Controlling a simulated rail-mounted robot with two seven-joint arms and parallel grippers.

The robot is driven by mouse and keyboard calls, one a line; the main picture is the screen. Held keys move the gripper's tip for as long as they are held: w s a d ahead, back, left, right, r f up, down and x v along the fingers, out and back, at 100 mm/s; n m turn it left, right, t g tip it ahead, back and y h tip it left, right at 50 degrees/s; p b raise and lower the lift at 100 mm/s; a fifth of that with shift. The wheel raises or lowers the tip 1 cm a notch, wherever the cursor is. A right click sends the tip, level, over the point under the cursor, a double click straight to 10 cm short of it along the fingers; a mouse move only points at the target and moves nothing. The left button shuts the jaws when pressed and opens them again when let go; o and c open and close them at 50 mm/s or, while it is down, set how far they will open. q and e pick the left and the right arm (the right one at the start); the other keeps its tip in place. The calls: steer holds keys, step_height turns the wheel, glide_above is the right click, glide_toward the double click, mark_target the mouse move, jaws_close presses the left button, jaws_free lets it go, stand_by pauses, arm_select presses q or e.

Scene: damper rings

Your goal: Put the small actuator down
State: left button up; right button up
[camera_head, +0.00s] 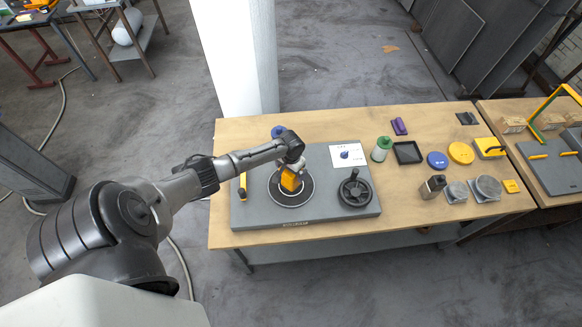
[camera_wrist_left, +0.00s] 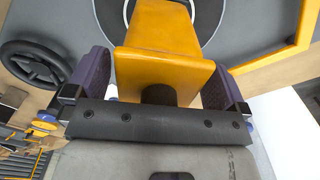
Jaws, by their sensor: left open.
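The small actuator, an orange-yellow block (camera_head: 290,181), is at the dark round plate with pale rings (camera_head: 273,190) on the grey board. In the left wrist view the block (camera_wrist_left: 165,50) lies between the two purple-grey fingers of my left gripper (camera_wrist_left: 158,80). The fingers are open, one on each side of it. My left gripper (camera_head: 291,167) is right above the plate in the head view and hides part of the block. Whether the block's underside touches the plate is hard to tell. My right gripper is in neither view.
The grey board (camera_head: 330,207) also carries a black handwheel (camera_head: 355,190), a white card (camera_head: 347,155) and a yellow handle (camera_head: 242,186). A green-topped bottle (camera_head: 381,149), a black tray (camera_head: 407,153) and several discs stand to the right. A pale column (camera_head: 235,60) rises behind the table.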

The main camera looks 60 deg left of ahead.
arm_select(q)
step_height(320, 180, up, 13)
steer(key=shift+f, duration=0.15)
steer(key=shift+r+b, duration=0.3)
steer(key=shift+r, duration=0.35)
steer(key=shift+c, duration=0.3)
steer(key=c, duration=0.9)
jaws_close()
stand_by(0.6)
